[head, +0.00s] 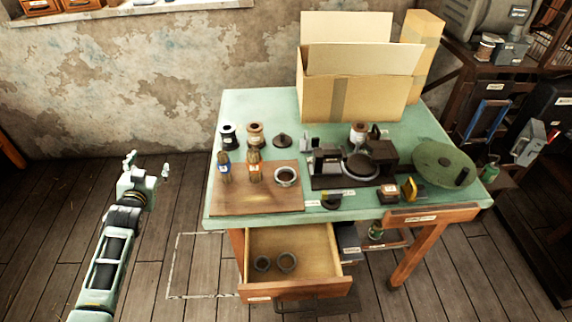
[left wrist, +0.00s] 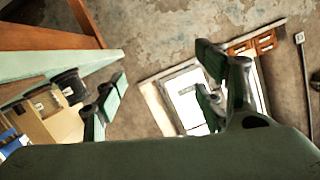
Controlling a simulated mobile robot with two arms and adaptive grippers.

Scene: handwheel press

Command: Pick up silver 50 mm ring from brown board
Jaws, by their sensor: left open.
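The silver ring (head: 287,176) lies flat on the right part of the brown board (head: 255,202), which sits at the front left of the green table (head: 225,115). My left gripper (head: 147,160) is open and empty, to the left of the table and well apart from the ring. In the left wrist view the open fingers (left wrist: 165,95) show with nothing between them; the ring is not visible there. My right gripper is not in view.
A black press (head: 360,165) is right of the board. Below, an open drawer (head: 318,270) holds two dark rings (head: 287,262). A cardboard box (head: 345,100) stands at the back.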

